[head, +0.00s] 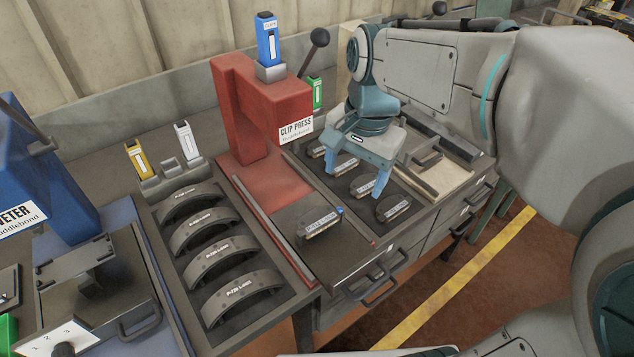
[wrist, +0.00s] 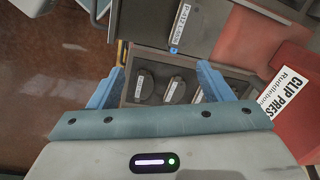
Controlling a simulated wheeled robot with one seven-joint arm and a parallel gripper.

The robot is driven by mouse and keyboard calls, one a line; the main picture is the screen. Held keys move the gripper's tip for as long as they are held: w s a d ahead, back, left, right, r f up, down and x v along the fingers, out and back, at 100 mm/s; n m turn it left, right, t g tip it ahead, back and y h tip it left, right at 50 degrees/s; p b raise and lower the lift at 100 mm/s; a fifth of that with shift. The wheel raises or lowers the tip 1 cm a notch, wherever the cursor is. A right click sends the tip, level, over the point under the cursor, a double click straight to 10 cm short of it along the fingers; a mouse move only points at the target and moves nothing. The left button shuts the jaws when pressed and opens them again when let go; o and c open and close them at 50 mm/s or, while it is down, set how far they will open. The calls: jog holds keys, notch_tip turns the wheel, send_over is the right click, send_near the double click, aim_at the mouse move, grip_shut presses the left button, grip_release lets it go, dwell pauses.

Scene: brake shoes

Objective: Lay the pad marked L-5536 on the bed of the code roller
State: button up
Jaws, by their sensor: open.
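My gripper (head: 355,175) is open and empty, pointing down over a dark tray of small pads at the back right. It also shows in the wrist view (wrist: 160,70), with pads beyond and between its fingers. In the tray, the nearest pad (head: 393,209) is clear of the fingers, another pad (head: 366,187) lies near the right finger, and a third pad (head: 317,152) is near the left finger. No machine in view carries a readable code roller name.
The red clip press (head: 240,110) stands left of the pad tray, with a labelled piece (head: 320,226) on its front plate. A rack of several curved shoes (head: 225,262) is farther left. A blue meter (head: 40,180) and a numbered device with a knob (head: 65,340) are at far left.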

jog(key=w+a+f+m+g+b, duration=0.1)
jog(key=w+a+m+b, duration=0.1)
jog(key=w+a+m, duration=0.25)
send_over(317, 216)
notch_tip(317, 216, down, 8)
jog(key=shift+f+b, duration=0.2)
jog(key=shift+b, duration=0.15)
jog(key=shift+d+f, duration=0.15)
jog(key=shift+f, duration=2.6)
jog(key=c, duration=1.4)
jog(key=shift+o, duration=0.2)
jog(key=shift+r, duration=0.15)
